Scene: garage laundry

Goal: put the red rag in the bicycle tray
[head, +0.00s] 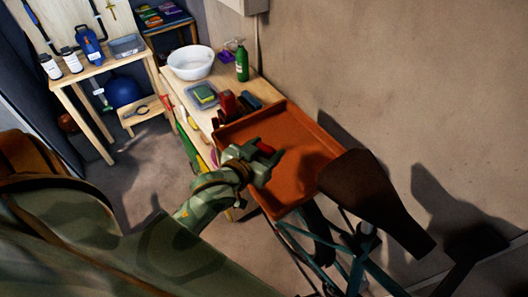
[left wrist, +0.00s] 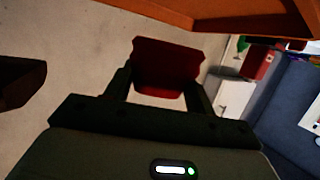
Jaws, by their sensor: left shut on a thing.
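My left gripper (head: 266,161) is shut on the red rag (head: 266,148). Only a small red part of the rag shows between the fingers in the head view. In the left wrist view the rag (left wrist: 166,66) spans the gap between both fingers. The orange bicycle tray (head: 292,122) has a low rim and looks empty where I see it. In the head view my gripper overlaps the tray's left side. In the left wrist view the tray (left wrist: 235,14) crosses the top, apart from the rag. My right gripper is not in view.
A dark brown saddle (head: 372,198) stands right of the tray, above a teal bicycle frame (head: 318,250). Behind the tray, a wooden bench holds a white bowl (head: 191,63), a green bottle (head: 242,63) and a small container (head: 202,95). A wall stands at the right.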

